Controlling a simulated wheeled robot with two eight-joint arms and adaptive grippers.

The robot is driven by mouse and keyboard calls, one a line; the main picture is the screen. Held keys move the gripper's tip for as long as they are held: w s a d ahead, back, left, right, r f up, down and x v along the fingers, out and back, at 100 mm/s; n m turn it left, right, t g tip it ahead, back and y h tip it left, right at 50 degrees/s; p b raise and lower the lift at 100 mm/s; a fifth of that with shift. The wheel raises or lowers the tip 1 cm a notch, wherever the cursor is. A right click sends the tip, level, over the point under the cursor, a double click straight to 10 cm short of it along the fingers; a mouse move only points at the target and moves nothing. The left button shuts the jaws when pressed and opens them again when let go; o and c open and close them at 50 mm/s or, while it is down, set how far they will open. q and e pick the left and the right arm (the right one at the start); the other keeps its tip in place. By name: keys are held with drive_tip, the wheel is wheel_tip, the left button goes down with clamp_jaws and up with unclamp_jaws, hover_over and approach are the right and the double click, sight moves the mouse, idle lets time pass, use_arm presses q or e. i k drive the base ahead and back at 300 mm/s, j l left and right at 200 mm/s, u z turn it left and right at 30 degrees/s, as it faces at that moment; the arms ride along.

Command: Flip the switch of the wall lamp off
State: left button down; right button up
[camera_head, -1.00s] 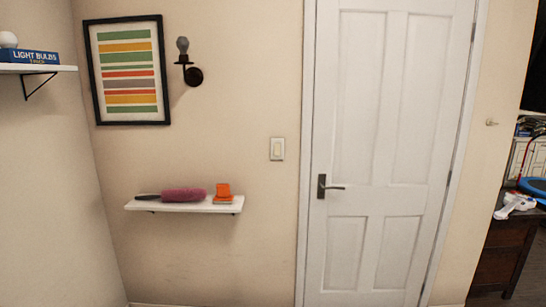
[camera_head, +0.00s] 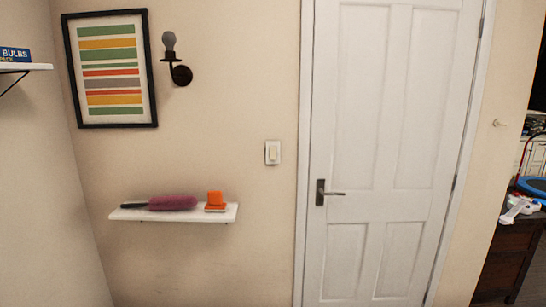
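The wall lamp (camera_head: 175,62) is a dark bracket with a grey bulb, mounted on the beige wall right of a striped picture. The bulb looks grey, with no visible glow. The light switch (camera_head: 272,153) is a white plate with a cream rocker, on the wall just left of the door frame. Which way the rocker is tipped is too small to tell. Neither of my grippers is in view, and nothing touches the switch.
A white shelf (camera_head: 225,215) below the switch, to its left, sticks out with a purple duster (camera_head: 173,203) and an orange item (camera_head: 215,200). The white door (camera_head: 385,150) is shut. A dark cabinet (camera_head: 503,262) stands far right. No obstacle shows directly before the switch.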

sight(272, 149)
drive_tip(key=i, duration=1.25)
